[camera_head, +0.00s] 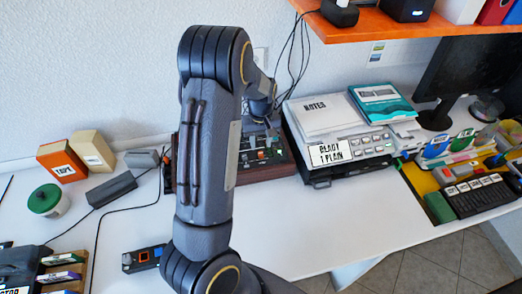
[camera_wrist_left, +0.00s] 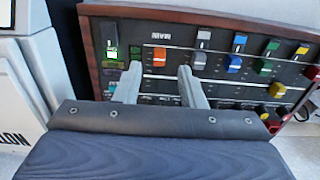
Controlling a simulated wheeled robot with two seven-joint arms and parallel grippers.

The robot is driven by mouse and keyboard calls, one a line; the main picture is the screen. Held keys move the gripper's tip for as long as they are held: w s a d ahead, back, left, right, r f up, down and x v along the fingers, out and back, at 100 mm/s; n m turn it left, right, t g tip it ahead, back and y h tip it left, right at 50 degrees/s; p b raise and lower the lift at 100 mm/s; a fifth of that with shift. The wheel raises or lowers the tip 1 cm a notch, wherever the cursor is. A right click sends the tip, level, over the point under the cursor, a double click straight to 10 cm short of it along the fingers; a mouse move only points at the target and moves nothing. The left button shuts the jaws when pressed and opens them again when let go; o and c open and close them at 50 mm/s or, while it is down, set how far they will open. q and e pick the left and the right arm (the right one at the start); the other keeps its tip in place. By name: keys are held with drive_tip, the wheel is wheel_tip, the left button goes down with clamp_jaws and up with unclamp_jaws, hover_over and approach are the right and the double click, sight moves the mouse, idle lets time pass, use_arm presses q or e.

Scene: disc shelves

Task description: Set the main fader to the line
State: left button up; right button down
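The mixer (camera_head: 280,164) is a dark panel with a reddish-brown edge, partly hidden behind my left arm in the head view. It fills the top of the left wrist view (camera_wrist_left: 120,30). An orange fader cap (camera_wrist_left: 160,57) sits below an upside-down label that seems to read MAIN. My left gripper (camera_wrist_left: 160,82) is open and empty, its two grey fingers apart. The orange cap shows between and just beyond the fingertips; contact cannot be told. In the head view the left gripper (camera_head: 265,118) is small, over the mixer. My right gripper is out of view.
Blue, yellow, green and red controls (camera_wrist_left: 234,62) lie right of the orange cap. A stack with a NOTES binder (camera_head: 322,114) stands close right of the mixer. Boxes (camera_head: 92,150) and a green-lidded tub (camera_head: 46,200) stand left.

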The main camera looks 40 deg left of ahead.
sight(261, 154)
use_arm(q)
wheel_tip(261, 154, down, 5)
drive_tip(key=shift+f, duration=0.1)
idle(0.3)
clamp_jaws()
